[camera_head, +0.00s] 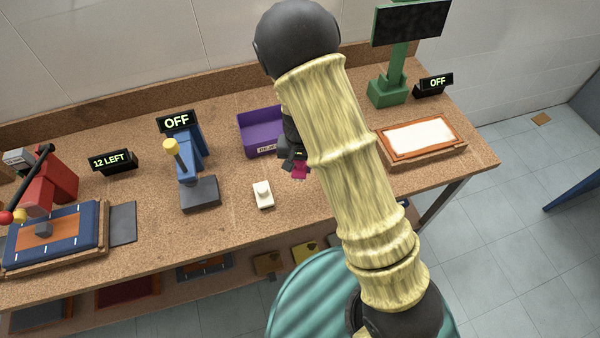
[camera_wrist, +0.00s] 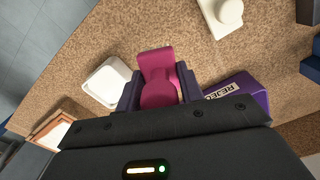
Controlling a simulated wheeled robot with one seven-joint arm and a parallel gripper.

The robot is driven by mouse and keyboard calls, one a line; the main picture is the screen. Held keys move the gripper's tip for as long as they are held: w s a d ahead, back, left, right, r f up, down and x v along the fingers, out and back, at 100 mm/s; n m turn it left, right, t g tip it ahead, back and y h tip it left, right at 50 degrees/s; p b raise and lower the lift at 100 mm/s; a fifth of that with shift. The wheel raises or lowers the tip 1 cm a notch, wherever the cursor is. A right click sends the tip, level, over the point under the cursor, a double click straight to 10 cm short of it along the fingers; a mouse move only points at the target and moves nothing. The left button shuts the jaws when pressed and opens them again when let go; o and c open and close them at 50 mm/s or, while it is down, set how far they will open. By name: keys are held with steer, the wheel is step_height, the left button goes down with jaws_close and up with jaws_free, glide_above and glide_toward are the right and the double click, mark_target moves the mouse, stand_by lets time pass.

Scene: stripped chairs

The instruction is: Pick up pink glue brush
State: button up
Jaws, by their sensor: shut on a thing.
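The pink glue brush (camera_wrist: 158,75) shows between the two dark fingers of my gripper (camera_wrist: 158,92) in the wrist view. My gripper is shut on it. In the head view the brush (camera_head: 300,171) is a small pink patch below my dark gripper (camera_head: 293,158), largely hidden by my gripper and arm. Whether the brush touches the bench cannot be told for sure.
On the wooden bench (camera_head: 225,230), a purple bin (camera_head: 258,132) stands behind my gripper. A small white block with a knob (camera_head: 263,194) lies to the left. A wood-framed white tray (camera_head: 420,138) is to the right. A white square dish (camera_wrist: 106,82) is beside the brush in the wrist view.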

steer(key=shift+r, duration=0.35)
steer(key=o, duration=0.4)
steer(key=shift+c, duration=0.2)
steer(key=shift+d, duration=0.1)
steer(key=shift+c, duration=0.8)
